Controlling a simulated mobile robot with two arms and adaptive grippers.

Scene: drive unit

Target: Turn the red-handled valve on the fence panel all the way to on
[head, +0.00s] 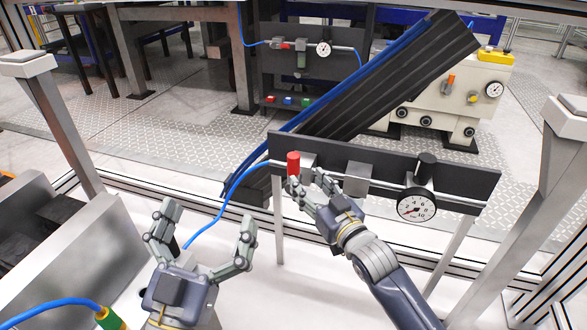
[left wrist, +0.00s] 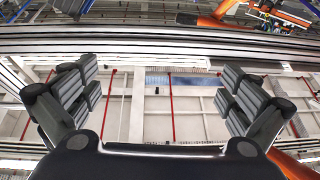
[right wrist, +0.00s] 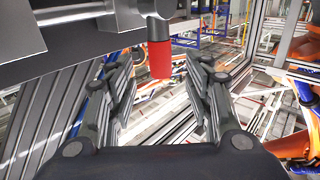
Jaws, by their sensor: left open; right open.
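The red valve handle (head: 293,163) stands upright at the left end of the dark fence panel (head: 460,186) in the head view. In the right wrist view the red handle (right wrist: 159,58) hangs from a grey valve body, between and beyond the open fingers. My right gripper (head: 307,186) is open, close beside the handle at its lower right; I cannot tell whether a finger touches it. My left gripper (head: 205,225) is open and empty, lower left of the panel. In the left wrist view its open fingers (left wrist: 160,100) have nothing between them.
A round gauge (head: 416,205) and a black knob (head: 427,165) sit at the panel's right. A blue hose (head: 228,192) runs from the valve down to the left. Metal posts stand at both sides. A dark ribbed conveyor (head: 390,80) slopes behind the panel.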

